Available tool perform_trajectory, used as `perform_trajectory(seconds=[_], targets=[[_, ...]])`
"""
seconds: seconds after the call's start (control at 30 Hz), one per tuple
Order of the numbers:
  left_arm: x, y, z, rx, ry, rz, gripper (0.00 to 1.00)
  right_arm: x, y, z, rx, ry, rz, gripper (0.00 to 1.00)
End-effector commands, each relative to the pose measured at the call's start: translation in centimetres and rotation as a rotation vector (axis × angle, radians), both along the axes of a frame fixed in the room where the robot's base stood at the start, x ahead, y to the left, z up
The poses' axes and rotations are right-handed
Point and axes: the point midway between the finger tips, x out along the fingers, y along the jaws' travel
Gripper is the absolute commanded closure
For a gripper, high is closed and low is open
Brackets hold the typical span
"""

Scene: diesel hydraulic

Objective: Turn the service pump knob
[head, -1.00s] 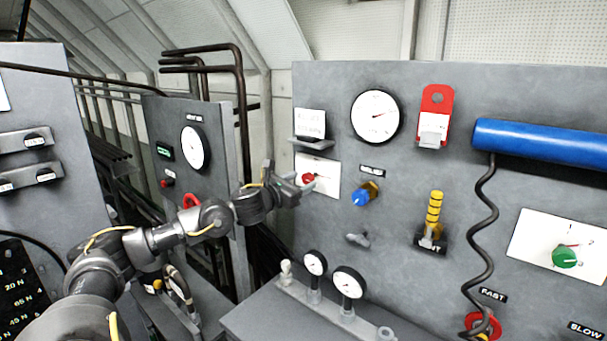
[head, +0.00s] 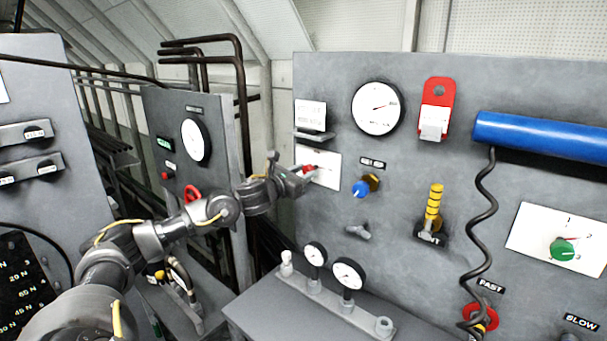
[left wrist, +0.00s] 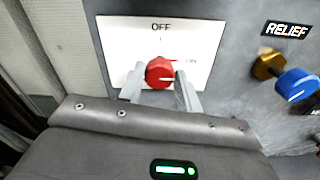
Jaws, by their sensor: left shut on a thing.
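A red knob (left wrist: 160,73) sits on a white plate (left wrist: 117,32) marked OFF at the top, with a second mark at the right that is partly hidden. In the head view my left gripper (head: 308,173) reaches the plate (head: 328,167) from the left and covers part of the red knob. My right gripper is not in view.
Right of the plate is a blue relief knob (head: 361,189) on a brass stem. A gauge (head: 377,108) is above. A green knob (head: 563,249) on a white plate is at far right. A ledge with small gauges (head: 347,273) juts out below.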

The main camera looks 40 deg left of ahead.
Motion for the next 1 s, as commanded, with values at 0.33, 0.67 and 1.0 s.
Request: perform_trajectory(seconds=[0.33,0.67,1.0], targets=[[0.0,0.2,-0.2,-0.155,-0.004,0.001,0.89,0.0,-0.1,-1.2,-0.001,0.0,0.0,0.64],[0.0,0.2,-0.2,-0.457,-0.011,0.0,0.89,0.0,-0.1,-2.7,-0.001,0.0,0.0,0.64],[0.0,0.3,-0.2,-0.78,-0.016,0.001,0.89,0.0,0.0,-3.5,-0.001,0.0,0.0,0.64]])
